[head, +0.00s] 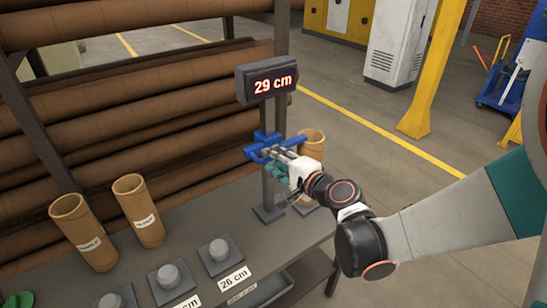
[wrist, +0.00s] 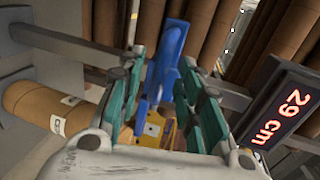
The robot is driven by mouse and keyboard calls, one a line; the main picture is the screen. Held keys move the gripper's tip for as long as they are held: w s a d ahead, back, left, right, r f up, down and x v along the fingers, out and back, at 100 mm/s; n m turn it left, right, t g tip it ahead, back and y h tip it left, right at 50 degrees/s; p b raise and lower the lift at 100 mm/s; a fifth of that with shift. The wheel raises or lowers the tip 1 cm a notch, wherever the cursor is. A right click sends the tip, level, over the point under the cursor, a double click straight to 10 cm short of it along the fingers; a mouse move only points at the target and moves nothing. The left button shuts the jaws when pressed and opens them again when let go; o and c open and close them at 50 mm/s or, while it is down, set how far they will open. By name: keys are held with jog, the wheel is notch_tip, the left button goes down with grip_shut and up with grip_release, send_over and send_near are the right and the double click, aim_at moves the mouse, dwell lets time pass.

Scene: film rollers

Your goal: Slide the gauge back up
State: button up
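The gauge is a dark post on a flat base (head: 268,213), with a display (head: 268,84) at its top reading 29 cm. The display also shows at the right of the wrist view (wrist: 285,110). A blue slider (head: 262,140) with side arms sits on the post, well below the display. My gripper (head: 277,156) is at the slider's front. In the wrist view its teal-padded fingers (wrist: 165,75) stand apart, on either side of the blue part (wrist: 172,55). A gap seems to show beside it; contact is not clear.
A cardboard tube (head: 312,145) stands close behind my gripper, right of the post. Two labelled tubes (head: 139,211) (head: 84,232) stand on the left of the grey bench (head: 195,213). Round pegs (head: 219,250) line its front. Large brown rolls (head: 150,90) fill the rack behind.

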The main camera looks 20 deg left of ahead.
jog(key=shift+x, duration=1.25)
grip_shut()
notch_tip(320, 180, up, 7)
jog(key=p, duration=0.4)
jog(key=shift+w+r, duration=0.1)
jog(key=shift+r, duration=0.1)
jog(key=shift+w, duration=0.1)
